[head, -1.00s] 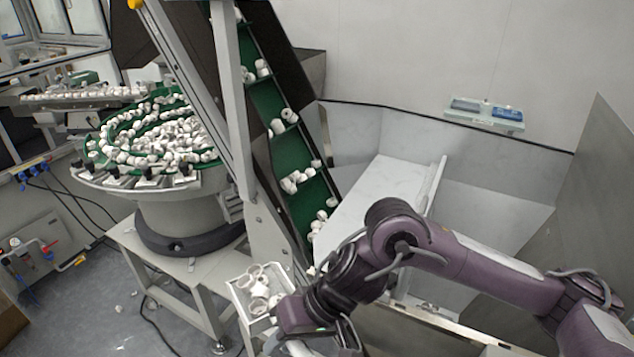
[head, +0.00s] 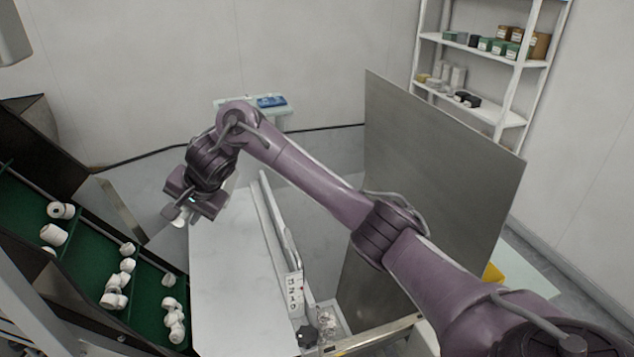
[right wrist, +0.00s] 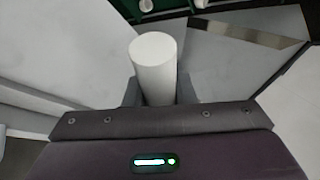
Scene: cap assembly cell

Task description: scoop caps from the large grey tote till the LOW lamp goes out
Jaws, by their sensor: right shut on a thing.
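My right gripper (head: 180,212) is over the hopper, near the top left of the pale sloping plate (head: 225,280). In the right wrist view it is shut on a plain white cylinder (right wrist: 153,65), and one blunt end faces the camera. Only a small white bit shows below the gripper in the head view, and I cannot tell what the cylinder belongs to. White caps (head: 115,298) sit in groups on the green cleated belt (head: 45,285) at the left. I cannot make out the large grey tote or the LOW lamp. My left gripper is out of view.
A tall grey panel (head: 440,170) stands to the right of my arm. A white shelf (head: 490,105) with small boxes stands behind at right. A numbered white plate (head: 294,293) is near the lower middle.

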